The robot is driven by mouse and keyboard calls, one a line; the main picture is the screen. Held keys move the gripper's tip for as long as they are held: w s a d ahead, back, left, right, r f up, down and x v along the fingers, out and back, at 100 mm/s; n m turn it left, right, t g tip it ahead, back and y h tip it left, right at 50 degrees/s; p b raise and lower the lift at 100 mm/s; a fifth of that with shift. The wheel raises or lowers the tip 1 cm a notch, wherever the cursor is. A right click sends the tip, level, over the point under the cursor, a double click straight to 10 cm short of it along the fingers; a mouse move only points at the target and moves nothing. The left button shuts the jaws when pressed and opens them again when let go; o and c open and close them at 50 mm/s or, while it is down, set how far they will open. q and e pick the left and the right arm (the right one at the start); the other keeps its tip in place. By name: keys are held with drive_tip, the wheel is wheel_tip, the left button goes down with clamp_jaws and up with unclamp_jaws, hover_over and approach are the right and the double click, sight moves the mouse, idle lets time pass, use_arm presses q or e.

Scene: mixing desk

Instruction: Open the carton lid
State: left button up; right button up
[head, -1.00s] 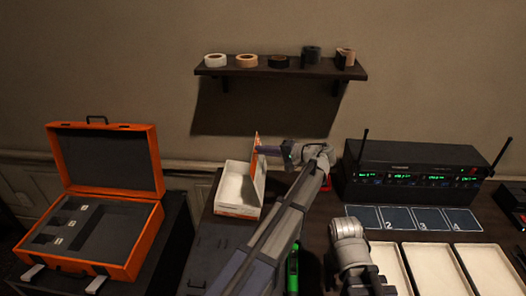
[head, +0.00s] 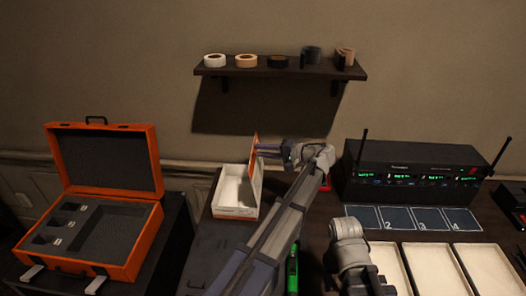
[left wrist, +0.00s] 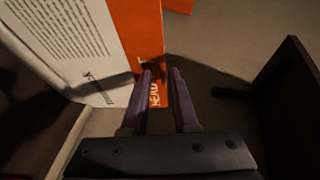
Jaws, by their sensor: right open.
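The carton (head: 235,206) is a white box with orange trim, left of centre in the head view, open at the top. Its lid (head: 255,165) stands raised, roughly upright, along the right side. My left gripper (head: 264,151) is just right of the lid's upper part, its two purple fingers apart. In the left wrist view the fingers (left wrist: 162,76) have a gap between them, near an orange and white printed carton panel (left wrist: 150,35); contact cannot be told. My right gripper (head: 350,230) is at lower centre right, away from the carton; its fingertips are hard to make out.
An orange case (head: 92,250) stands open at left. A black receiver (head: 412,172) with antennas is at right, behind numbered mats (head: 400,219) and pale trays (head: 487,268). A wall shelf (head: 280,70) with tape rolls hangs above. A green object (head: 293,275) lies beside my left arm.

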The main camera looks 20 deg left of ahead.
use_arm(q)
drive_tip(key=shift+o, duration=0.5)
drive_tip(key=shift+d+r, duration=0.1)
use_arm(e)
drive_tip(key=shift+r, duration=0.2)
drive_tip(key=shift+r+p, duration=0.75)
drive_tip(key=shift+p, duration=0.2)
use_arm(q)
drive_tip(key=v, duration=0.7)
drive_tip(key=shift+d, duration=0.3)
drive_tip(key=shift+d, duration=0.1)
use_arm(e)
drive_tip(key=shift+d, duration=0.1)
